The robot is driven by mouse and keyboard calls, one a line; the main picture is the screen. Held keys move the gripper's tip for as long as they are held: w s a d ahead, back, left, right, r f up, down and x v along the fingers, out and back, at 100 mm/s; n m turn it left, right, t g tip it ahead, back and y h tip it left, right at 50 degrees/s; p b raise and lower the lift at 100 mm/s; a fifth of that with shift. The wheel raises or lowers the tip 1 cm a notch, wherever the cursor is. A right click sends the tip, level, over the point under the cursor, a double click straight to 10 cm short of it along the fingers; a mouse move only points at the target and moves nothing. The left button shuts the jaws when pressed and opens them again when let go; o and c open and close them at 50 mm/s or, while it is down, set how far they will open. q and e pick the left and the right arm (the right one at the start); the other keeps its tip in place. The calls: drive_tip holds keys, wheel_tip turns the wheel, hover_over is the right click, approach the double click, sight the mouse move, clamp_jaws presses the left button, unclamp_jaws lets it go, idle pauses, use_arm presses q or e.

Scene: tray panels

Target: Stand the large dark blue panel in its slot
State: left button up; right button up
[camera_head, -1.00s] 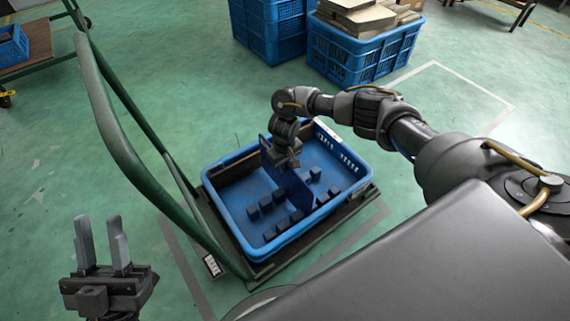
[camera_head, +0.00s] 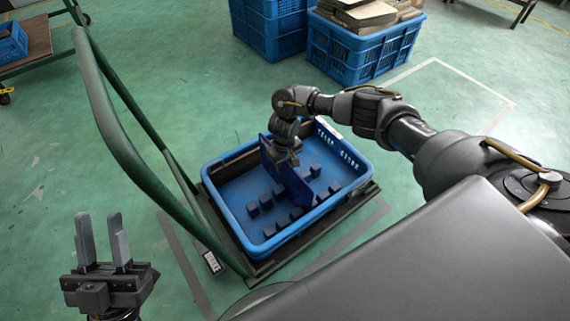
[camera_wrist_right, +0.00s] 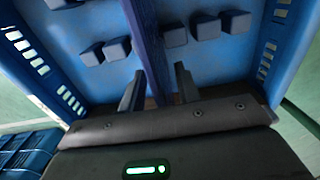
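The large dark blue panel (camera_head: 289,183) stands on edge inside the blue tray (camera_head: 236,222), between small dark blocks, and looks nearly upright. Whether its lower edge is fully seated is hidden. My right gripper (camera_head: 284,160) is at the panel's upper edge. In the right wrist view the panel (camera_wrist_right: 149,45) runs between the fingers of my right gripper (camera_wrist_right: 160,72), slightly slanted to them. A narrow gap shows beside the right finger, so the gripper looks open around the panel. My left gripper (camera_head: 101,242) is open and empty, outside the tray at the lower left.
Several small dark blocks (camera_head: 252,208) stand on the tray floor on both sides of the panel. The tray rests on a cart with a green handle (camera_head: 115,140) rising at left. Blue crates (camera_head: 362,58) stand behind.

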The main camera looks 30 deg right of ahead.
wheel_tip(320, 180, up, 11)
drive_tip(key=p, duration=0.5)
drive_tip(key=shift+f, duration=0.1)
drive_tip(key=shift+n, duration=0.3)
idle(0.4)
